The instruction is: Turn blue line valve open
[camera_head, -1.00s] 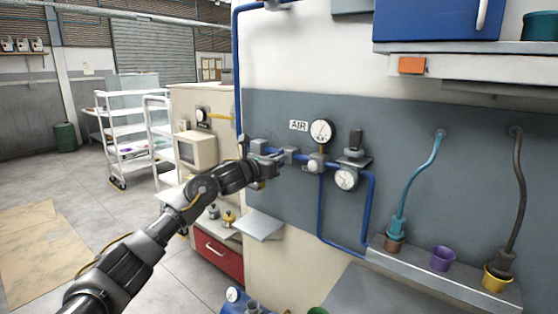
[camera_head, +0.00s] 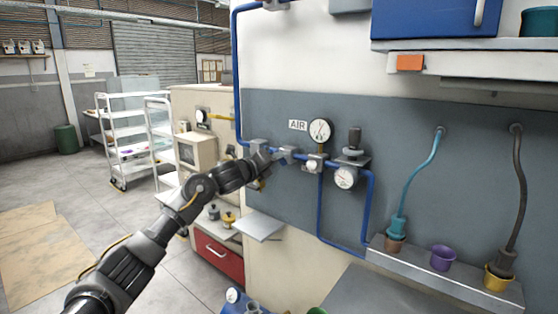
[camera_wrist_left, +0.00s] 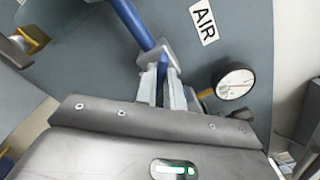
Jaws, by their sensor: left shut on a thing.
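The blue air line (camera_head: 238,90) comes down the wall and runs right below the AIR sign (camera_head: 298,125). It also crosses the top of the left wrist view (camera_wrist_left: 132,24). My left gripper (camera_head: 272,158) is at this line, left of the gauges. In the left wrist view its two grey fingers (camera_wrist_left: 164,88) are shut around a narrow blue piece (camera_wrist_left: 162,72), which looks like the valve handle, just below a grey fitting on the line. The gripper hides most of the valve, so its exact angle cannot be told. My right gripper is not in view.
A round gauge (camera_head: 320,130) and a lower regulator gauge (camera_head: 345,177) sit right of the gripper. A small grey shelf (camera_head: 258,226) juts out below. A ledge with cups (camera_head: 443,258) is at the right. White carts (camera_head: 125,135) stand behind at the left.

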